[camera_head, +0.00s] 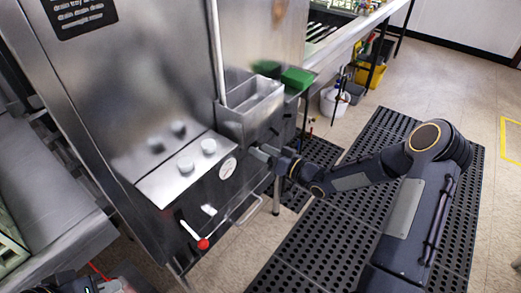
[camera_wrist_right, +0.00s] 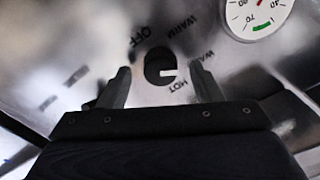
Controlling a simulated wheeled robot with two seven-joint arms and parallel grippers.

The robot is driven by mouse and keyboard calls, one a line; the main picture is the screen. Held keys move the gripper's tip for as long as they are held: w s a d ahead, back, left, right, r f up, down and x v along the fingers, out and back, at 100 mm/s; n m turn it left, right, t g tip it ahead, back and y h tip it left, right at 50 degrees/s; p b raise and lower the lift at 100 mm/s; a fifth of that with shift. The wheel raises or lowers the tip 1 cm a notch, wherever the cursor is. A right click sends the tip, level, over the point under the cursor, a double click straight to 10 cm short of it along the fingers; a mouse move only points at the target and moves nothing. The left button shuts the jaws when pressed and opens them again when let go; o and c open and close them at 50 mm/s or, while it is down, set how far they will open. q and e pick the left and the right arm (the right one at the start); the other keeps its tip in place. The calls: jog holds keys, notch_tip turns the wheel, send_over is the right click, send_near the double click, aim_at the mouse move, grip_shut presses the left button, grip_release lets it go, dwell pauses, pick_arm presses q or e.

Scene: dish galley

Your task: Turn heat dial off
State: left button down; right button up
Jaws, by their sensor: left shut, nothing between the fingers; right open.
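The heat dial (camera_wrist_right: 160,66) is a dark round knob on the steel front, ringed by the labels OFF, WARM, one partly hidden and HOT. In the head view my right gripper (camera_head: 258,152) is at the machine's front, hiding the dial. My left gripper (camera_head: 76,284) is shut and empty at the bottom left edge, partly cut off.
A round gauge (camera_head: 228,168) sits left of my right gripper. A steel trough (camera_head: 250,108) is above my right gripper. Black floor mats (camera_head: 330,225) lie in front.

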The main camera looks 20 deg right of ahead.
jog(key=shift+w+a, duration=0.4)
jog(key=shift+w, duration=0.1)
